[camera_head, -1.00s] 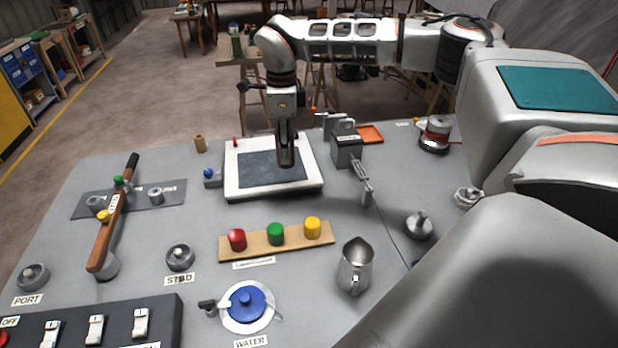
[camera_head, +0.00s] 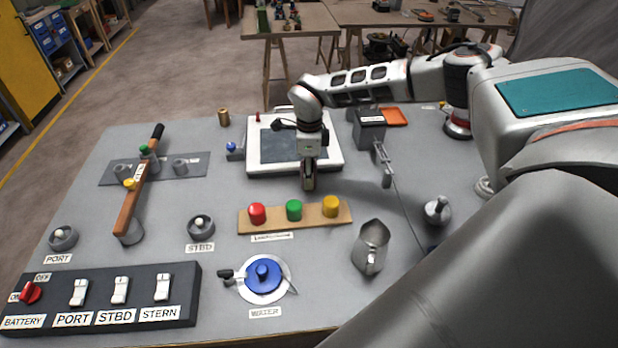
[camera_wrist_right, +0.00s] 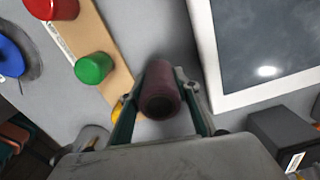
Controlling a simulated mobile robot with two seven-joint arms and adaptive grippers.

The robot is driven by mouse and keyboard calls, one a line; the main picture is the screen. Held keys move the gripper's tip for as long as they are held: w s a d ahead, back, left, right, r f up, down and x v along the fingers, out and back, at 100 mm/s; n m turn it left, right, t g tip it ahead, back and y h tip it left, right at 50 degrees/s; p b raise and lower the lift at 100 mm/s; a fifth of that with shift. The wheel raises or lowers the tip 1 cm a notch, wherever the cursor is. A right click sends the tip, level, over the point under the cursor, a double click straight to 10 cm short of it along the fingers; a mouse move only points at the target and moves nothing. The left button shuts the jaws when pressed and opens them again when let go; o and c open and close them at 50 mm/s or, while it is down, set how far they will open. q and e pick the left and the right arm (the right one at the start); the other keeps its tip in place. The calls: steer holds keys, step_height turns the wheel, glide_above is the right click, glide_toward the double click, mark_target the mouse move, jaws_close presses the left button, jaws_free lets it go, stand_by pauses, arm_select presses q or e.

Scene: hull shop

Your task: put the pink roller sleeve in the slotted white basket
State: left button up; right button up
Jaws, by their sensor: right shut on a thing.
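My right gripper (camera_head: 309,184) is above the table, at the near right edge of the dark-screened white panel. It is shut on a dull pink-maroon cylinder, the roller sleeve (camera_wrist_right: 161,90), which shows between the two fingers in the right wrist view. In the head view the sleeve is mostly hidden by the fingers. I see no slotted white basket in these frames. My left gripper is not in view.
The white panel (camera_head: 331,158) lies behind a wooden strip (camera_head: 274,219) with red, green and yellow knobs. A metal jug (camera_head: 370,246) stands to the right of the strip. A dark grey box (camera_head: 369,133) and orange tray (camera_head: 394,117) are farther back. Switches line the front left.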

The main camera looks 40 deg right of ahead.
steer(key=shift+f, duration=0.8)
steer(key=shift+f, duration=0.2)
steer(key=o, duration=1)
steer(key=shift+o, duration=0.2)
